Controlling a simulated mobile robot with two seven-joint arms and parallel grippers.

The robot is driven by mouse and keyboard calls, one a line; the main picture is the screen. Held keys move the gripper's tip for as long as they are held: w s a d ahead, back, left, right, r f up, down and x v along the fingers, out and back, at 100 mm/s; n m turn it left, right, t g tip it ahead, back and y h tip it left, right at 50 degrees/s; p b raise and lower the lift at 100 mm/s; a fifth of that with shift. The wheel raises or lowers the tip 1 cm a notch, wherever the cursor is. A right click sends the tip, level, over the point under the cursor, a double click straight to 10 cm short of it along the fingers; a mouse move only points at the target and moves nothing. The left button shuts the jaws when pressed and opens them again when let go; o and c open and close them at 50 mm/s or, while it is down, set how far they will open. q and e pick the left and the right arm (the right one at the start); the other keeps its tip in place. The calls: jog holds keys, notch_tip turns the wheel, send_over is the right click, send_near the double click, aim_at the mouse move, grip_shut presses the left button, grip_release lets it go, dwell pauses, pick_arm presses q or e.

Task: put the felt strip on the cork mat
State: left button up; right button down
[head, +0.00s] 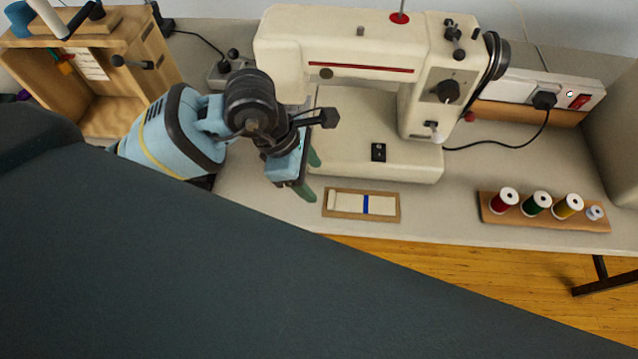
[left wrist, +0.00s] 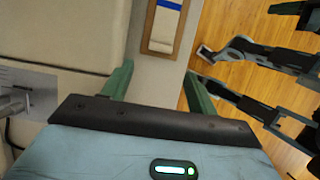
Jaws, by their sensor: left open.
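A brown, cork-coloured mat (head: 398,218) lies on the grey table in front of the sewing machine, and its edge shows at the top of the left wrist view (left wrist: 146,42). A flat cream strip with a blue band (head: 348,202) lies within its border; it also shows in the left wrist view (left wrist: 167,22). I cannot tell for sure whether this is the felt strip. My left gripper (head: 309,175) is open and empty just left of the mat, its green fingers apart in the left wrist view (left wrist: 158,88).
A cream sewing machine (head: 350,135) stands behind the mat. A wooden rack (head: 500,211) of several thread spools is at the right, and a wooden box (head: 110,95) is at the left. The table's front edge is close to the mat. Bare table lies between mat and rack.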

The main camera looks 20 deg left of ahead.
pick_arm(q)
jog(key=v, duration=0.5)
jog(key=shift+s+f, duration=0.1)
dwell(0.5)
